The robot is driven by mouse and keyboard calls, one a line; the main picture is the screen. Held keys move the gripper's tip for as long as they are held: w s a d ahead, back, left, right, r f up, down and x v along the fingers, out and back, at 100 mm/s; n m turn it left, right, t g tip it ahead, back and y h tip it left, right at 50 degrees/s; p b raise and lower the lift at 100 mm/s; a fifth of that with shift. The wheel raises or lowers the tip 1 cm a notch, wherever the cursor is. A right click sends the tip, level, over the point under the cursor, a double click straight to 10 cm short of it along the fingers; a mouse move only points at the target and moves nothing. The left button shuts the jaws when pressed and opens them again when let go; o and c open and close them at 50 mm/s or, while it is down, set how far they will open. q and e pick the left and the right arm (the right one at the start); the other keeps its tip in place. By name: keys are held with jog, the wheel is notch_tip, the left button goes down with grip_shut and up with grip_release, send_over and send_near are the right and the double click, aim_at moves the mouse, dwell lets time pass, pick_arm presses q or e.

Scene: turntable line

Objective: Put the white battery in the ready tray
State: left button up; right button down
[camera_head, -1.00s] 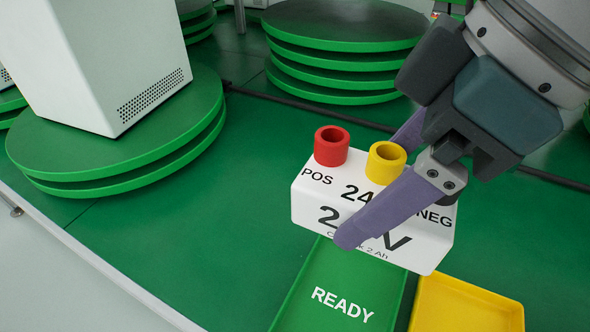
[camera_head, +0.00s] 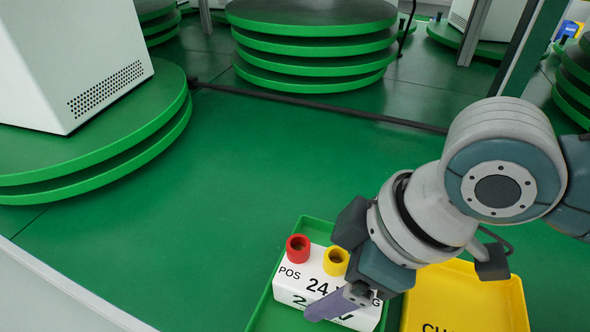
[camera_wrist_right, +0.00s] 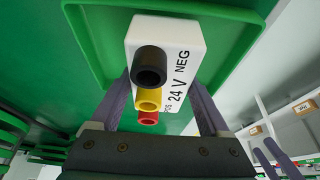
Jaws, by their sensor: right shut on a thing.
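The white battery (camera_head: 322,287) has a red post and a yellow post on top and "24 V" on its side. My right gripper (camera_head: 345,300) is shut on it from above, with one purple finger across its front. The battery is upright, inside the outline of the green ready tray (camera_head: 262,312). I cannot tell whether its base touches the tray floor. The right wrist view shows the battery (camera_wrist_right: 165,45) between the fingers, a black post too, and the tray rim (camera_wrist_right: 90,60) around it. Purple strips at that view's lower right look like my left gripper (camera_wrist_right: 275,158), mostly cut off.
A yellow tray (camera_head: 470,290) stands right of the ready tray, partly under my right arm. A white cabinet (camera_head: 70,60) on green discs (camera_head: 130,140) is at the left. Stacked green discs (camera_head: 310,50) stand at the back. The green surface between is clear.

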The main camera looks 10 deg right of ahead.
jog(key=shift+f, duration=0.45)
grip_release()
jog(key=shift+f, duration=0.2)
